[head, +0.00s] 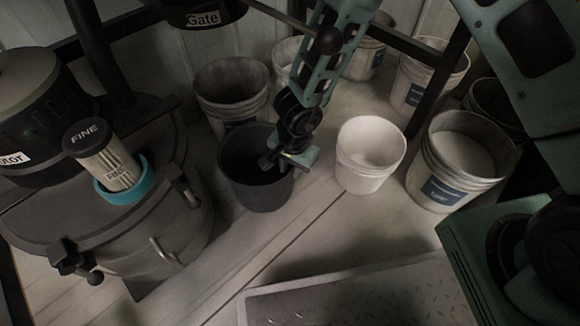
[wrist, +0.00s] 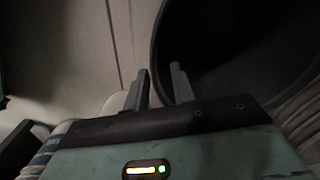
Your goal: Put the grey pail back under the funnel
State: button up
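The dark grey pail (head: 258,195) stands upright on the floor in the middle of the head view, open at the top. My gripper (head: 268,163) is at the right part of its rim, coming down from above. In the wrist view the pail (wrist: 225,45) fills the upper right. The gripper fingers (wrist: 160,82) are apart there, one on each side of the pail's wall, with a gap visible between them. The dark funnel part labelled "Gate" (head: 203,19) hangs at the top of the head view; its lower opening is not clearly seen.
A white pail (head: 363,178) stands right of the grey one. Several labelled buckets (head: 440,190) stand behind and to the right. A round machine lid (head: 110,225) with a "FINE" cylinder (head: 103,158) is at left. A metal plate (head: 350,300) lies in front.

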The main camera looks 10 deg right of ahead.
notch_tip(320, 180, up, 4)
jog(key=p, duration=0.2)
jog(key=shift+s+d+p, duration=0.1)
jog(key=shift+d+p, duration=0.05)
jog(key=shift+p, duration=0.15)
